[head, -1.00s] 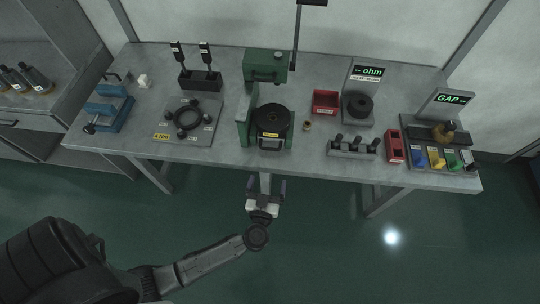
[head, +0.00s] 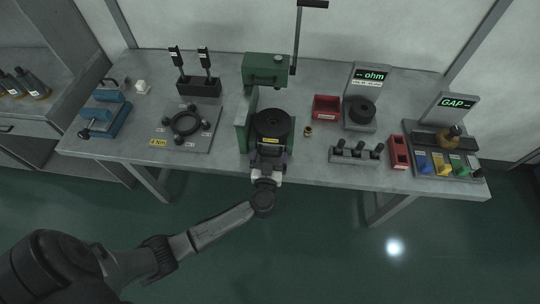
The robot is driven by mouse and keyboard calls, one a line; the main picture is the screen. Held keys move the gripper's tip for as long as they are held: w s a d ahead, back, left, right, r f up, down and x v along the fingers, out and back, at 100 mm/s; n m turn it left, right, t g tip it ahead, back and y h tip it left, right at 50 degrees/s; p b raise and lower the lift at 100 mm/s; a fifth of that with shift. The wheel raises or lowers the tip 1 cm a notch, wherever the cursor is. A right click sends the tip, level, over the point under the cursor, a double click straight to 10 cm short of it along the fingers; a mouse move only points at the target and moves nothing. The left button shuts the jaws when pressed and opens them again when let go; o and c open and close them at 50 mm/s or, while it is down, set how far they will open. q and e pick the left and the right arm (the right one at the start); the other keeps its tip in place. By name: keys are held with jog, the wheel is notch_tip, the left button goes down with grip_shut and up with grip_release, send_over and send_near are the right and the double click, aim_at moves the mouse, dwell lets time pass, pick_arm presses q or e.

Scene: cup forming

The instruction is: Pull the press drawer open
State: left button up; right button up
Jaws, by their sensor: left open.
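The green press stands at the middle of the bench, with its upper head (head: 265,68) at the back and a black round die (head: 271,123) low at the front. The press drawer (head: 270,140) is at the front below the die, with a yellow label; its handle is now mostly hidden by my gripper. My left gripper (head: 267,158) is open at the drawer's front, around or just before the handle; I cannot tell whether it touches. My right gripper is not in view.
A red bin (head: 326,107), a small brass part (head: 308,131) and a black peg rack (head: 356,153) stand right of the press. A ring fixture plate (head: 186,126) lies to the left. The floor before the bench is free.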

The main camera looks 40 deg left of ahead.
pick_arm(q)
jog(key=shift+w+a, duration=0.3)
jog(key=shift+w, duration=0.05)
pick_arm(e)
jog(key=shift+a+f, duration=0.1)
pick_arm(q)
jog(key=shift+c, duration=0.2)
